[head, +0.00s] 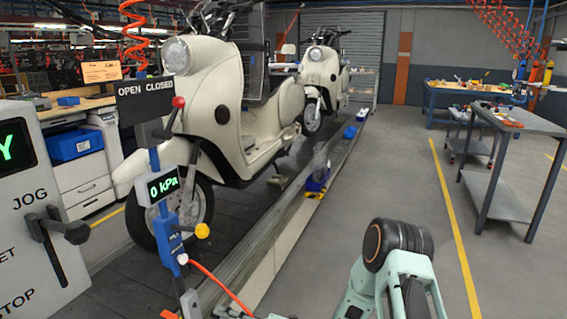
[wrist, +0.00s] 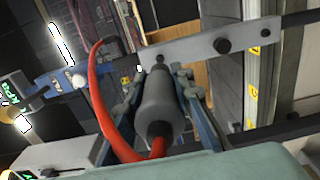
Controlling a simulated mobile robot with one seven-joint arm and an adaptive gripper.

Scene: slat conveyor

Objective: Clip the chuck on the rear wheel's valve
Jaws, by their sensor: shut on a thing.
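In the wrist view, my gripper (wrist: 172,78) has its blue fingers on both sides of a grey cylindrical chuck (wrist: 160,105) and is shut on it. A red hose (wrist: 103,100) runs from the chuck's near end and loops up to the left. The chuck's small far tip is close to a grey metal bar with dark bolts (wrist: 220,42); I cannot tell whether they touch. In the head view the chuck and fingers are not clearly visible. The near cream scooter (head: 215,100) stands on the slat conveyor. Its rear wheel and valve cannot be made out.
A blue post (head: 165,225) carries a "0 kPa" display (head: 163,185) and an OPEN/CLOSED plate (head: 145,97). A grey control box (head: 30,215) stands left. A second scooter (head: 325,75) is further back. The floor right of the conveyor is clear up to a grey table (head: 515,120).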

